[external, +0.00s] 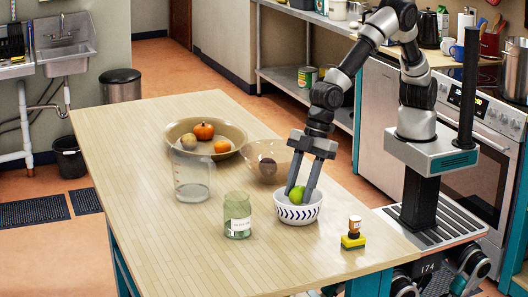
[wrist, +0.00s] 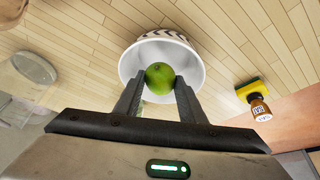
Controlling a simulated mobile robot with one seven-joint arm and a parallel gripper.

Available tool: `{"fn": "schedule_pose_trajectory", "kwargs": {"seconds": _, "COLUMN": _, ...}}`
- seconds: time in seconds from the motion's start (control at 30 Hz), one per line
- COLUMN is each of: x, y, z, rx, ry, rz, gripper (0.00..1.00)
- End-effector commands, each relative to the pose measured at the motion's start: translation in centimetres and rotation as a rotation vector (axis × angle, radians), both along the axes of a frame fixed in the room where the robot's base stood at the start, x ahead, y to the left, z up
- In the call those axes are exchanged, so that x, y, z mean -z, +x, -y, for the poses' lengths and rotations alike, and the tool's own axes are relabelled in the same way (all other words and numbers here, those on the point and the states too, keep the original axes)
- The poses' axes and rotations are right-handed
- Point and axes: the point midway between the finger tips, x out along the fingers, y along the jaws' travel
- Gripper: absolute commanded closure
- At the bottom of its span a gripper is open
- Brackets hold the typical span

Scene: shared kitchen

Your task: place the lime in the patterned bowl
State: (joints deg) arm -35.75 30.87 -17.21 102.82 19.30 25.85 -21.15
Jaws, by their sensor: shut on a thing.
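The green lime (external: 296,195) is held between the two fingers of my gripper (external: 300,190), at the mouth of the patterned bowl (external: 298,213). The bowl is white with a dark blue leaf-like pattern and stands on the wooden table. In the wrist view, my gripper (wrist: 160,82) is shut on the lime (wrist: 160,75), which shows against the white inside of the bowl (wrist: 190,62). I cannot tell whether the lime touches the bowl.
A yellow sponge (external: 353,241) with a small bottle (external: 354,225) is right of the bowl. A green glass jar (external: 237,215), a clear jug (external: 191,178), a glass bowl (external: 282,158) and a wide fruit bowl (external: 175,130) stand left. The table's near left is clear.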

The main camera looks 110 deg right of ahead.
Motion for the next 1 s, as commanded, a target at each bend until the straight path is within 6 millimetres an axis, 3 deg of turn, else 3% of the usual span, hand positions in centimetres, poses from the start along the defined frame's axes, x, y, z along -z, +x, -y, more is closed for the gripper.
{"fn": "schedule_pose_trajectory", "kwargs": {"seconds": 0.2, "x": -0.01, "y": 0.00, "z": -0.01, "rx": 0.000, "ry": 0.000, "rz": 0.000, "gripper": 0.86}}
{"fn": "schedule_pose_trajectory", "kwargs": {"seconds": 0.23, "x": 0.00, "y": 0.00, "z": -0.01, "rx": 0.000, "ry": 0.000, "rz": 0.000, "gripper": 0.62}}
{"fn": "schedule_pose_trajectory", "kwargs": {"seconds": 0.37, "x": 0.00, "y": 0.00, "z": -0.01, "rx": 0.000, "ry": 0.000, "rz": 0.000, "gripper": 0.42}}
{"fn": "schedule_pose_trajectory", "kwargs": {"seconds": 1.0, "x": -0.16, "y": 0.00, "z": -0.02, "rx": 0.000, "ry": 0.000, "rz": 0.000, "gripper": 0.42}}
